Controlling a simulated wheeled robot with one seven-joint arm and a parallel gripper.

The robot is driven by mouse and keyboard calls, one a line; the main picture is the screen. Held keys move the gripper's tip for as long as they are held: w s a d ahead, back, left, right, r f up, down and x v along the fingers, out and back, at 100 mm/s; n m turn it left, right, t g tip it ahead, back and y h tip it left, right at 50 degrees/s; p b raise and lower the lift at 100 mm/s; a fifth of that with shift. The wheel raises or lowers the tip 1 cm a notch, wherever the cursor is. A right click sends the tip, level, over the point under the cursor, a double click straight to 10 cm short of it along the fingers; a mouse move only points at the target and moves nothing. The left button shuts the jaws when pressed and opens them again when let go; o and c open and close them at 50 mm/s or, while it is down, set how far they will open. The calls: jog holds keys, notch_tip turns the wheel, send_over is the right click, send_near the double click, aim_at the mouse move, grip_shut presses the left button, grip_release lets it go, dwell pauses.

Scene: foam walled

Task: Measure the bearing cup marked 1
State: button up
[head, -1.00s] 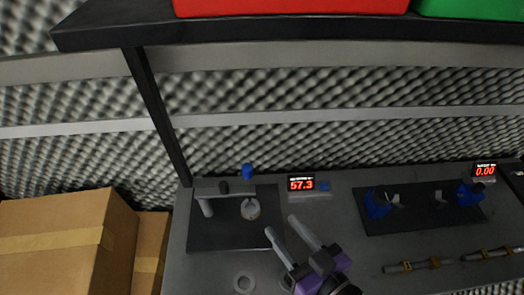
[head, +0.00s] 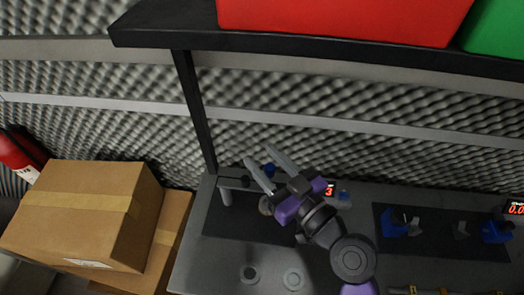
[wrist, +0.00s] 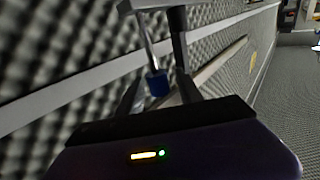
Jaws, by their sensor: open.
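Two pale rings, the bearing cups (head: 249,273) (head: 293,278), lie flat at the bench's front. Any marks on them are too small to read. Another ring (head: 265,205) sits at the measuring stand (head: 233,183), on a dark mat, partly covered by my gripper. The stand has a blue knob (head: 269,169), also visible in the wrist view (wrist: 158,84). Its red readout (head: 330,189) is mostly hidden; a 3 shows. My gripper (head: 258,155) is open and empty, raised in front of the stand, fingers pointing up-left.
A second dark mat (head: 445,245) with blue fixtures (head: 394,224) is at the right, with another readout (head: 516,209). Cardboard boxes (head: 75,210) stand left of the bench. A shelf (head: 330,45) with red (head: 345,18) and green bins overhangs, its post (head: 194,110) near the stand.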

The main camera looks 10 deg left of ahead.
jog(key=shift+w+a, duration=0.45)
jog(key=shift+a, duration=0.05)
grip_shut()
notch_tip(320, 180, down, 5)
jog(key=b, duration=0.7)
jog(key=shift+f, duration=0.2)
grip_release()
jog(key=shift+s+a+r, duration=0.1)
jog(key=shift+r, duration=0.05)
